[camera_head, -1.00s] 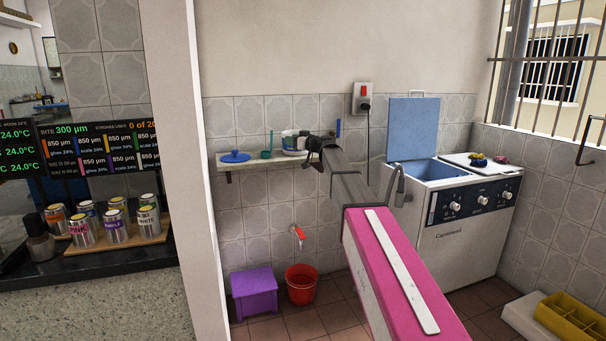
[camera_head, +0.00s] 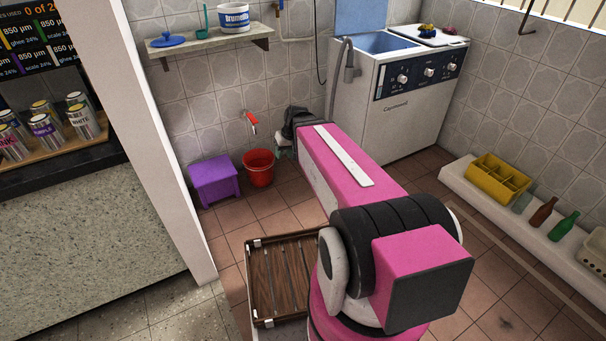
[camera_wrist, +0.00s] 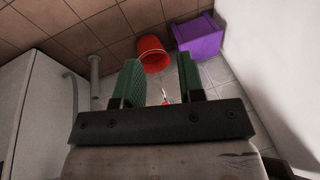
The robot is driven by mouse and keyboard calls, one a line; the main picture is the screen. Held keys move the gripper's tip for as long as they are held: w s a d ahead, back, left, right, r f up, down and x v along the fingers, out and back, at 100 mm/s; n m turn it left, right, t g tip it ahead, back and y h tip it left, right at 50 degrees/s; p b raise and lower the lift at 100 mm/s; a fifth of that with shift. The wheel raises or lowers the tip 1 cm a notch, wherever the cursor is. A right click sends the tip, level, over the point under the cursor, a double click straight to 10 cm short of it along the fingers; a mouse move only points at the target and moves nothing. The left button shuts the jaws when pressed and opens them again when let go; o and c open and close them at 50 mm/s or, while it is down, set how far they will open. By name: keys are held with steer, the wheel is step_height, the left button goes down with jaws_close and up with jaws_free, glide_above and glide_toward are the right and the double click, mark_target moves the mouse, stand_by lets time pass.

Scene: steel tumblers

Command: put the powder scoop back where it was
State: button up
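A teal scoop-like item with an upright handle (camera_head: 202,24) is on the wall shelf (camera_head: 213,42), between a blue lid (camera_head: 167,41) and a white tub with blue lettering (camera_head: 233,18). I take it for the powder scoop. My gripper (camera_head: 284,152) is low in front of the tiled wall, below the shelf and beside the red bucket, partly hidden by my arm. In the wrist view its green-padded fingers (camera_wrist: 160,65) are apart, with nothing held between them. The scoop, shelf and tub do not show in the wrist view.
A red bucket (camera_head: 259,167) and purple stool (camera_head: 214,179) stand by the wall under a red-handled tap (camera_head: 250,119). A twin-tub washer (camera_head: 408,103) with a grey hose is at right. A white ledge (camera_head: 480,196) holds a yellow crate (camera_head: 497,179) and bottles.

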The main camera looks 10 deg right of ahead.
steer(key=s+d+f+m+g+h, duration=0.1)
steer(key=s+d, duration=0.1)
steer(key=s, duration=0.3)
steer(key=s+d+f+m+h, duration=0.1)
steer(key=s+d+f, duration=0.1)
steer(key=s+d, duration=0.1)
steer(key=shift+s+f+g+h, duration=0.3)
steer(key=shift+s+g+h, duration=0.1)
steer(key=shift+s, duration=0.5)
